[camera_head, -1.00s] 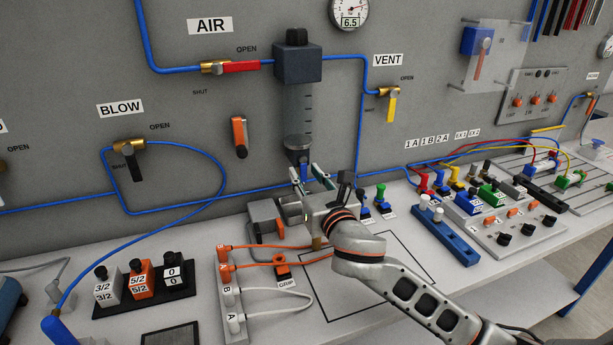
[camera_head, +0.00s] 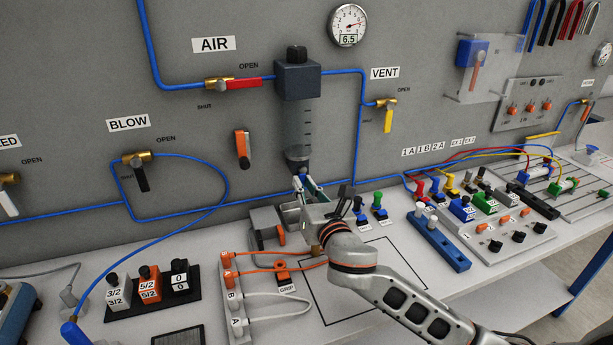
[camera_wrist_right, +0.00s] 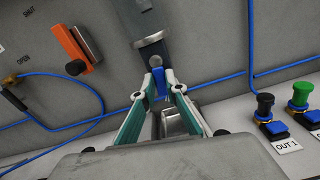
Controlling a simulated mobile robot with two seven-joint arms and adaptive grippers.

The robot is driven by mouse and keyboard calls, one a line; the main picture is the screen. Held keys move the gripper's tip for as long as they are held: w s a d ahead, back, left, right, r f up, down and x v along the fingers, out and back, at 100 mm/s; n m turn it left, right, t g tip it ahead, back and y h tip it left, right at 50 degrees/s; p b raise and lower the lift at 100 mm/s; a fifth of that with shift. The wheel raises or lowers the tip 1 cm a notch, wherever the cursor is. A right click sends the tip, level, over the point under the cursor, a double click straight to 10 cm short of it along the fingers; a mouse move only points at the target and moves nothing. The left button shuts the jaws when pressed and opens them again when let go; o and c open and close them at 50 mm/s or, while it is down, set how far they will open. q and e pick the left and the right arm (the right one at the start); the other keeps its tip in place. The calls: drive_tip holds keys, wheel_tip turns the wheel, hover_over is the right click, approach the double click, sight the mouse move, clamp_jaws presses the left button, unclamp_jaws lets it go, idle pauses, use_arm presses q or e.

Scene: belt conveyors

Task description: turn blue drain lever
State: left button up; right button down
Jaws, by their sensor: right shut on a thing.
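The blue drain lever (camera_wrist_right: 158,84) hangs under the clear filter bowl (camera_head: 297,128) on the grey panel. In the wrist view it stands between the two fingertips of my right gripper (camera_wrist_right: 158,91), which are shut on it. In the head view the same gripper (camera_head: 305,183) reaches up to the bowl's underside. There only a small part of the lever (camera_head: 303,171) shows above the fingers. The lever's exact angle is hard to tell. My left gripper is in neither view.
A grey block with an orange handle (camera_head: 279,235) stands just left of my right gripper. Green and black knobs on blue bases (camera_head: 377,208) stand to its right. Blue tubing (camera_head: 260,199) runs along the panel behind. A bare outlined area (camera_head: 385,262) lies on the bench.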

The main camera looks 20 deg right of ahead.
use_arm(q)
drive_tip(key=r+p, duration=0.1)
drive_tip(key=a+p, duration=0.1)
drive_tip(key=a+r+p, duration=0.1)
drive_tip(key=p, duration=0.1)
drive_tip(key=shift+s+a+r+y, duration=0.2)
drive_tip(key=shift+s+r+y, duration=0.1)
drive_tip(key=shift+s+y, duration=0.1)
use_arm(e)
drive_tip(key=m, duration=0.5)
drive_tip(key=a+r+m, duration=0.1)
drive_tip(key=m, duration=0.3)
drive_tip(key=a+r+m, duration=0.1)
drive_tip(key=m, duration=0.4)
drive_tip(key=shift+a+r+m, duration=0.2)
drive_tip(key=shift+m, duration=0.1)
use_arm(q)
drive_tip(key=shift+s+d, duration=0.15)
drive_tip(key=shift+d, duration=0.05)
use_arm(e)
drive_tip(key=c, duration=2)
unclamp_jaws()
drive_tip(key=shift+s+r, duration=0.1)
drive_tip(key=shift+c, duration=0.2)
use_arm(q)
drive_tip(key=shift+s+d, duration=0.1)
